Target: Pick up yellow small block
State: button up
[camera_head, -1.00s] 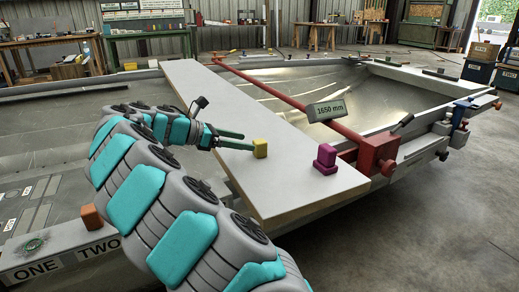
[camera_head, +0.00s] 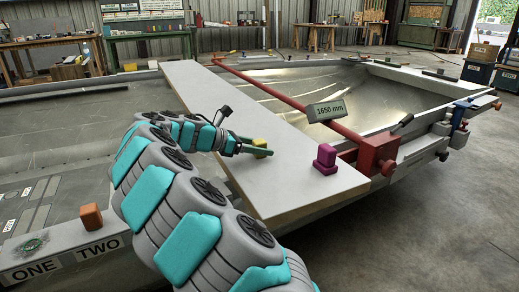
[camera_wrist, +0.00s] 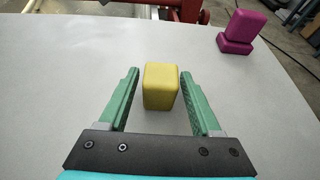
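The small yellow block (camera_head: 260,143) stands on the pale board (camera_head: 215,97) that lies across the hull. In the wrist view the yellow block (camera_wrist: 161,86) sits between the two green fingers of my gripper (camera_wrist: 160,92), with a gap on each side. My gripper (camera_head: 256,146) is open around the block, low over the board. In the head view a finger hides part of the block.
A magenta block stack (camera_head: 325,159) stands on the board to the right of my gripper. A red clamp bar (camera_head: 290,97) with a "1650 mm" sign runs behind. An orange block (camera_head: 91,217) sits at the lower left. The board's far part is clear.

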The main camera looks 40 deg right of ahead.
grip_shut()
dwell(0.3)
